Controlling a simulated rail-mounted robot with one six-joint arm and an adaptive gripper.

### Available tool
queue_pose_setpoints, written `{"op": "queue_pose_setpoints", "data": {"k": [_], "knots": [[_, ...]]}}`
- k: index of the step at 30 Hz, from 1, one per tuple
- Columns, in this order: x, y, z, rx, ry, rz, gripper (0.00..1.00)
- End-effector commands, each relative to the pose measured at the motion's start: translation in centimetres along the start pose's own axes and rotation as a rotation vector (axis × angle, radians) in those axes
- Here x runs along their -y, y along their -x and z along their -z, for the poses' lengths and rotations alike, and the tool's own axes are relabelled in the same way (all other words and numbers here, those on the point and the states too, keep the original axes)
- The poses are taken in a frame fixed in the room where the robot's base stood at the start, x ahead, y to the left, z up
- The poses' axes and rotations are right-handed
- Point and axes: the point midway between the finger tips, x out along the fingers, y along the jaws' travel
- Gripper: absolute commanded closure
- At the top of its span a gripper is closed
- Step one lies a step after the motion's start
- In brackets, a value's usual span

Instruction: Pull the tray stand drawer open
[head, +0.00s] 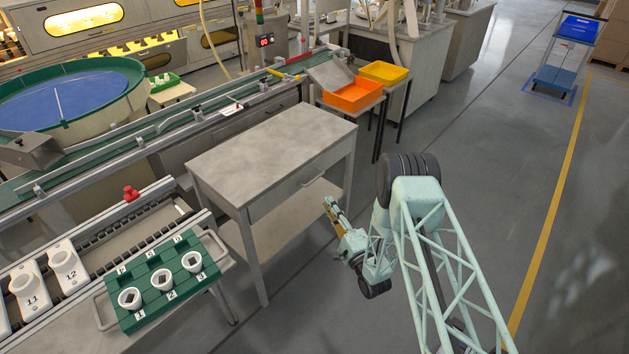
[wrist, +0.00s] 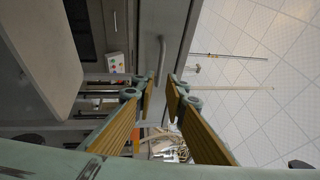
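The tray stand (head: 262,150) is a grey table with a drawer under its top. The drawer front (head: 330,168) looks flush with the stand, so the drawer appears closed. Its bar handle (head: 312,179) also shows in the wrist view (wrist: 161,58), just beyond my fingertips and in line with the gap between them. My gripper (head: 328,205) is in front of the stand, below and right of the handle in the head view. In the wrist view my gripper (wrist: 161,84) is open, its two yellow-padded fingers apart with nothing held. Contact with the handle is not visible.
A green tray (head: 146,316) with white cups sits on a rack left of the stand. Orange (head: 353,95) and yellow (head: 384,73) bins stand behind it. A conveyor (head: 200,120) runs along its back left. The floor (head: 480,130) to the right is clear.

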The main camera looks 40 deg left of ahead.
Motion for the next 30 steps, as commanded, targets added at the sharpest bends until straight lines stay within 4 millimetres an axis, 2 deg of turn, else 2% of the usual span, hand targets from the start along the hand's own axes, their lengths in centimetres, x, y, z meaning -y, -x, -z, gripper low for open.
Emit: {"op": "queue_pose_setpoints", "data": {"k": [11,30], "knots": [[0.0,-2.6,-0.1,0.001,0.000,0.001,0.88],[0.0,-10.9,0.0,0.001,0.000,0.002,0.88]]}}
